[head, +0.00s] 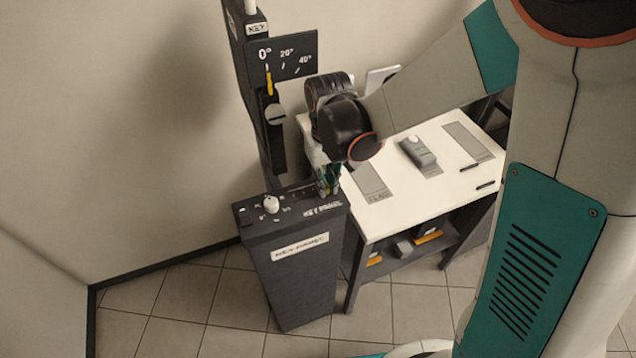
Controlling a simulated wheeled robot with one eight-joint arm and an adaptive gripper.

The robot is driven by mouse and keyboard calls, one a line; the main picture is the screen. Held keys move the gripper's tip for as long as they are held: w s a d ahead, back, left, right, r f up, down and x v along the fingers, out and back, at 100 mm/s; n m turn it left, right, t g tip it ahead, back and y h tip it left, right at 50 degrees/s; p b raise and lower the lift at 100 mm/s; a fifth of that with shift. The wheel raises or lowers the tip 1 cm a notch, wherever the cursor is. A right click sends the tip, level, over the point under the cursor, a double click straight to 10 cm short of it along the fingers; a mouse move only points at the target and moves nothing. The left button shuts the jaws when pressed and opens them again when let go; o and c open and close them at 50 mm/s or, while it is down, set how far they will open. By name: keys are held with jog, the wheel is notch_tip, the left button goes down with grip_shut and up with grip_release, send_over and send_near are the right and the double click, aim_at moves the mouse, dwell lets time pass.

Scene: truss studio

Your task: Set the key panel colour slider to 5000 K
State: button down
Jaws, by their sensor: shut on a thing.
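The dark key panel box (300,262) stands on the tiled floor, with a white label on its front. Its top face holds a round white knob (271,204) at the left, with small white marks beside it, and white lettering at the right. My gripper (328,182) is over the back right of this top face and is shut on what appears to be the slider's handle. The fingers hide the handle and part of its track. The slider's setting and the 5000 K mark cannot be read.
A dark post with an angle plate (290,54) and yellow pointer (269,82) rises behind the box. Open floor lies in front.

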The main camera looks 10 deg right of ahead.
jog(key=c, duration=1.6)
grip_release()
notch_tip(320, 180, up, 12)
jog(key=shift+s, duration=0.15)
jog(key=s+d+r+m+t, duration=0.1)
jog(key=s+d+r+t, duration=0.1)
jog(key=s+d, duration=0.4)
jog(key=s+d+r+m+t, duration=0.2)
jog(key=s+d+t, duration=0.3)
jog(key=s+d, duration=0.1)
jog(key=shift+s+r, duration=0.35)
jog(key=shift+s, duration=0.55)
